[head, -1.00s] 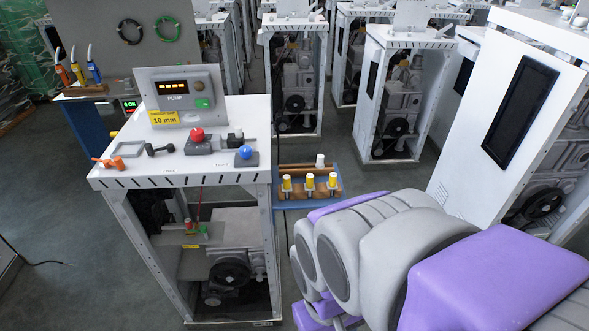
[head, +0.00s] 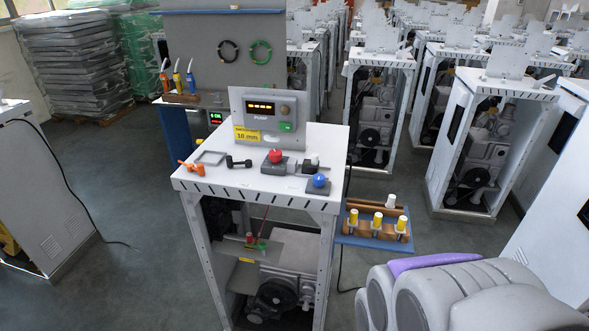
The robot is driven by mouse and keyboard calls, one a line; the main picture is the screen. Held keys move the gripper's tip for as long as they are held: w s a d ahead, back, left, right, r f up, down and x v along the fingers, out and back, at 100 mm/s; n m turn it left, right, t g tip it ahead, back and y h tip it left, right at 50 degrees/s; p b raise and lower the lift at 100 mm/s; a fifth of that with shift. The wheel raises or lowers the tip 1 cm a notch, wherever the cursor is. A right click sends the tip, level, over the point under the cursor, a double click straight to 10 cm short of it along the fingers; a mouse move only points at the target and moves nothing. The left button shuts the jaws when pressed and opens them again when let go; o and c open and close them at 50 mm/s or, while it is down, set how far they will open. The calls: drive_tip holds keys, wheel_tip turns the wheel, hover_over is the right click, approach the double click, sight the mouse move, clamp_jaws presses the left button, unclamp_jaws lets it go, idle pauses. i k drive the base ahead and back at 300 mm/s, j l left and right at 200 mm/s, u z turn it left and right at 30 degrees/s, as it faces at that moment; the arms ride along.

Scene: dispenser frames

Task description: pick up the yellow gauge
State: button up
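Three yellow cylinders with white tops, perhaps gauges, stand upright in a wooden rack (head: 376,233) on a blue side shelf (head: 350,241), right of the white dispenser frame. They are the left yellow cylinder (head: 353,217), the middle yellow cylinder (head: 377,221) and the right yellow cylinder (head: 401,224). I cannot tell whether one of them differs from the others. My grey and purple arm fills the lower right corner, in front of and below the shelf. My gripper's fingers are not in view.
The white dispenser frame (head: 255,187) carries a pump panel (head: 268,118), a red knob (head: 276,156) and a blue ball (head: 319,180). More white frames fill the back right. Grey floor (head: 130,180) is open at left.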

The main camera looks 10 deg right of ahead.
sight(377, 226)
drive_tip(key=i+z, duration=0.2)
drive_tip(key=z, duration=0.2)
drive_tip(key=i+z, duration=0.15)
drive_tip(key=z, duration=0.2)
drive_tip(key=i+z, duration=0.2)
drive_tip(key=z, duration=0.2)
